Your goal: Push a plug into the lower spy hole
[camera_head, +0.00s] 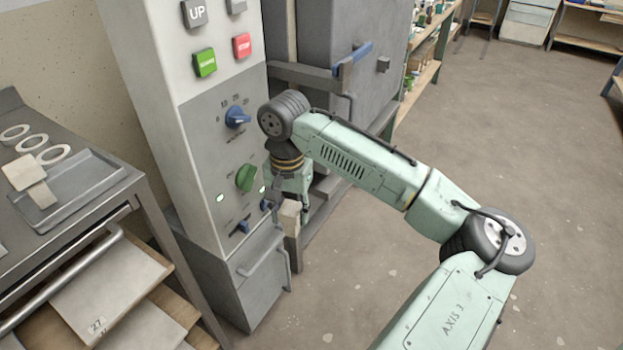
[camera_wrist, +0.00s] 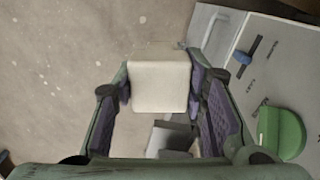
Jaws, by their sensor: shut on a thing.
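My gripper (camera_head: 287,206) hangs low beside the control cabinet, in front of the grey kiln (camera_head: 335,40). It is shut on a cream block-shaped plug (camera_wrist: 158,86), with one dark purple pad against each side. The plug also shows in the head view (camera_head: 290,221), below the fingers and near the cabinet's right edge. I cannot make out the lower spy hole in either view; my arm covers part of the kiln front.
The control cabinet (camera_head: 150,90) carries buttons, a blue knob (camera_head: 237,117) and a green knob (camera_head: 246,178), close to my gripper; the green knob also shows in the wrist view (camera_wrist: 281,132). A metal cart (camera_head: 50,225) stands at left. Floor (camera_head: 480,130) at right is clear.

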